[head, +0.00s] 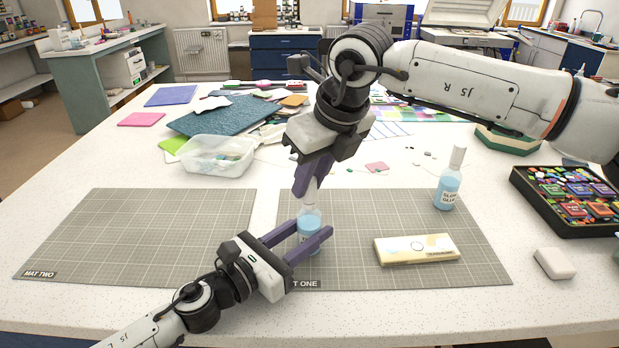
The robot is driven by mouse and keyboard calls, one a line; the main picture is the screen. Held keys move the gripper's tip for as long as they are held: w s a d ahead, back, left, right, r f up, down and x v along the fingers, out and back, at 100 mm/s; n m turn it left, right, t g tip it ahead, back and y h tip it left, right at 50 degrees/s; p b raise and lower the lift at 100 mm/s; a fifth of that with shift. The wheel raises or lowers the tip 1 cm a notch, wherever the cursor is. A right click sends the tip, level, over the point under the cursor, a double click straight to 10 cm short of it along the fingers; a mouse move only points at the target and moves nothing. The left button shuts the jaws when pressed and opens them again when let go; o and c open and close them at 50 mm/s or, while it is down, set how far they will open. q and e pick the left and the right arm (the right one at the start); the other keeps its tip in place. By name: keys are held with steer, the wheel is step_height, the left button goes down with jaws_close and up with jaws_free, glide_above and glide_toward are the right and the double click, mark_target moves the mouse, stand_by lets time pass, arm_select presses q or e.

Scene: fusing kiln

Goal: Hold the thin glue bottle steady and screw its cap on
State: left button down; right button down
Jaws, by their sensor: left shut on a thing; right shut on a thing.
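The thin glue bottle (309,218), clear with blue liquid, stands upright on the mat labelled "T ONE" (350,205). My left gripper (313,231) is shut around its body from the lower left. My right gripper (302,190) points down from above and is shut at the bottle's top. A pale narrow piece, the cap or neck (311,192), shows just under and beside the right fingers. The fingers hide most of the cap, so I cannot tell how it sits on the neck.
A second glue bottle (448,185) with a white top stands right on the same mat. A cream box (417,249) lies in front of it. A clear tub (206,156) stands behind the mats. A black tray of coloured pieces (524,190) is at right. Mat two (140,230) is bare.

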steer(key=m+h, duration=0.1)
steer(key=m, duration=0.2)
steer(key=m+t+h, duration=0.1)
steer(key=m, duration=0.1)
steer(key=shift+a+m, duration=0.15)
steer(key=shift+m, duration=0.25)
steer(key=m+h, duration=0.2)
steer(key=m, duration=0.2)
steer(key=m+h, duration=0.1)
steer(key=m, duration=0.1)
steer(key=m+g, duration=0.1)
steer(key=m, duration=0.2)
steer(key=shift+m+h, duration=0.3)
steer(key=shift+h, duration=0.1)
steer(key=m+g+h, duration=0.1)
steer(key=m, duration=0.3)
steer(key=shift+m, duration=0.4)
steer(key=c, duration=1.6)
jaws_free()
steer(key=shift+r, duration=0.1)
